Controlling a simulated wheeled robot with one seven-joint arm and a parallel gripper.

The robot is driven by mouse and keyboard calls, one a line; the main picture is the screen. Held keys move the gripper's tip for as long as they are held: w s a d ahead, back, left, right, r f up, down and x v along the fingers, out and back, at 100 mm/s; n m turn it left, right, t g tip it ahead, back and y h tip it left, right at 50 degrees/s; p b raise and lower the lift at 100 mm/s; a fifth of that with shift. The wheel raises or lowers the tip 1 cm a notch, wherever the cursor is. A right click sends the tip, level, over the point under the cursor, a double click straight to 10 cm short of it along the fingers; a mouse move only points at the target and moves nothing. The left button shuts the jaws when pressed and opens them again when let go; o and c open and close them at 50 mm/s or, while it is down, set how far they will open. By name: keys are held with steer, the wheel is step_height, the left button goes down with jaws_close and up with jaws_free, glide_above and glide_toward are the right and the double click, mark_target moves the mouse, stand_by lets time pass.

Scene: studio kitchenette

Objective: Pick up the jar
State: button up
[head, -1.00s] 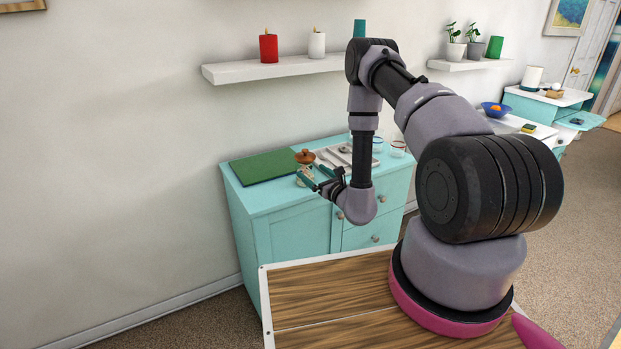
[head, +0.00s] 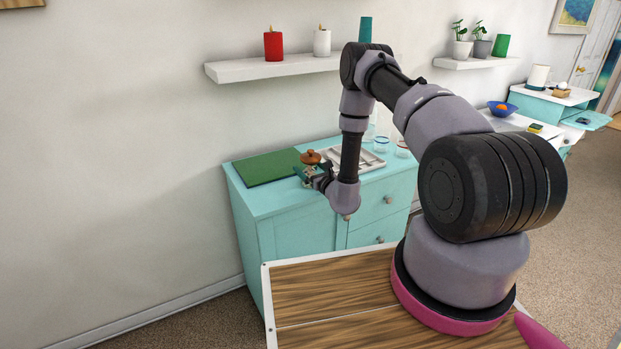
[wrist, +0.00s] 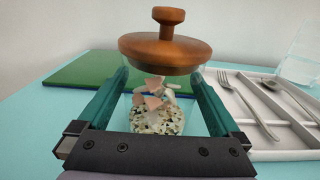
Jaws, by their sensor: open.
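The jar (wrist: 157,118) is clear glass with a brown wooden knobbed lid (wrist: 165,45) and speckled contents with pinkish pieces. It stands upright on the teal cabinet top. In the head view its lid (head: 311,157) shows just beyond my gripper (head: 306,174), which hides part of the body. In the wrist view the two green fingers of my gripper (wrist: 160,92) are open, one on each side of the jar below the lid. I cannot tell whether either finger touches the glass.
A green board (wrist: 83,80) lies behind and left of the jar. A white cutlery tray (wrist: 265,115) with a fork and spoon is close on the right. Clear glasses (head: 381,145) stand beyond the tray. A wall shelf (head: 275,67) holds candles above.

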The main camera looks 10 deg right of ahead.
steer(key=shift+x, duration=1.05)
jaws_close()
